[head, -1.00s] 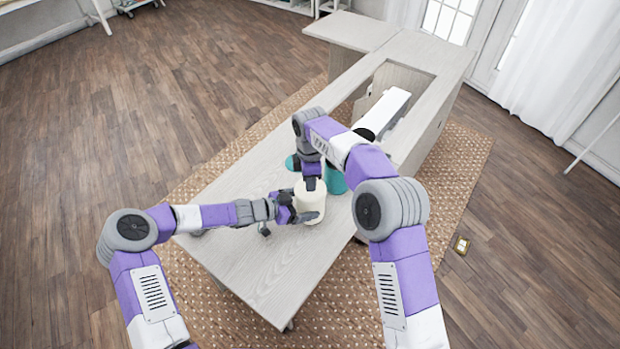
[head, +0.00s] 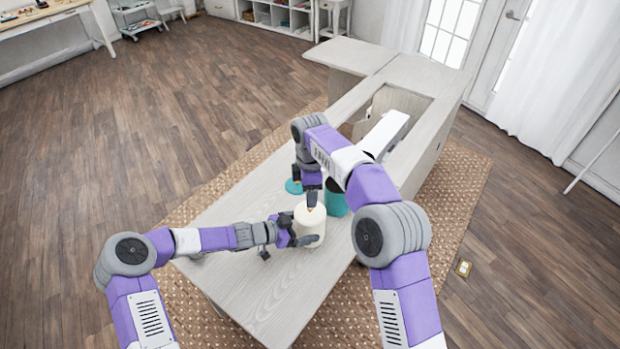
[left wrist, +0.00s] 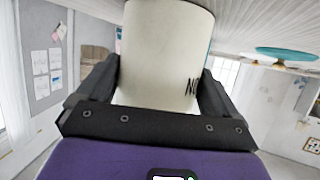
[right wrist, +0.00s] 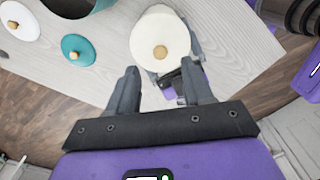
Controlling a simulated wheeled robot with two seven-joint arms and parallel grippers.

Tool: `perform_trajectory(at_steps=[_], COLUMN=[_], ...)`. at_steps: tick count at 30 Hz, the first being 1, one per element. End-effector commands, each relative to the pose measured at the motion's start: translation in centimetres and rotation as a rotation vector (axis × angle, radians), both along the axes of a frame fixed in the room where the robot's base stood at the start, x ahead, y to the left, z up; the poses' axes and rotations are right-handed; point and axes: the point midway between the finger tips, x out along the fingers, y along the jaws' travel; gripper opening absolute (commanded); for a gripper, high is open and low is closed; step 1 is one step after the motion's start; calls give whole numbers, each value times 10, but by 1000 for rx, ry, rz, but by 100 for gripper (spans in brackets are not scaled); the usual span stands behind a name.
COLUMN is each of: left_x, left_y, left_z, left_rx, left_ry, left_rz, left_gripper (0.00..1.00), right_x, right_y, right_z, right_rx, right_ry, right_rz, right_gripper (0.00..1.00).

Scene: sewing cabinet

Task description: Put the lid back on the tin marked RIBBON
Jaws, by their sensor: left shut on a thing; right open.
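A cream tin (head: 309,228) stands on the cabinet top. My left gripper (left wrist: 158,88) is shut around its side. Only part of its lettering, an inverted "NO", shows in the left wrist view, so the full word is hidden. A cream lid (right wrist: 158,30) with a wooden knob (right wrist: 160,52) sits on this tin; I cannot tell whether it is fully seated. My right gripper (right wrist: 160,82) is open and empty, close to the lid with its fingers apart from the knob.
A teal tin (head: 336,199) with a dark open mouth stands just behind the cream one. A teal lid (right wrist: 78,50) and a white lid (right wrist: 18,20) lie on the cabinet top (head: 262,285). A white machine (head: 386,132) lies further back. The front of the top is clear.

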Motion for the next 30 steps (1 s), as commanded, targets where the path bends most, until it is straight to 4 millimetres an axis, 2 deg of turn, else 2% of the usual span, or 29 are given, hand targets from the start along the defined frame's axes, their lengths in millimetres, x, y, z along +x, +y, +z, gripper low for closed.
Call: perform_trajectory(at_steps=[1,4,10,16,25,26,27,30], left_x=[0,0,0,0,0,0,0,0], left_y=[0,0,0,0,0,0,0,0], left_z=[0,0,1,1,1,1,1,0], left_rx=[-1,-1,-1,-1,-1,-1,-1,-1], left_ry=[0,0,0,0,0,0,0,0], left_rz=[0,0,0,0,0,0,0,0], left_gripper=[39,39,39,39,39,97,100,100], right_x=[0,1,1,0,0,0,0,0], right_y=[1,1,0,0,0,0,0,0], right_z=[14,33,56,66,67,67,67,67], right_rx=[3,2,0,0,0,0,0,0], right_ry=[-5,-4,-1,0,1,1,1,1], right_rz=[0,1,0,1,1,1,1,1], right_gripper=[51,51,51,51,51,51,51,51])
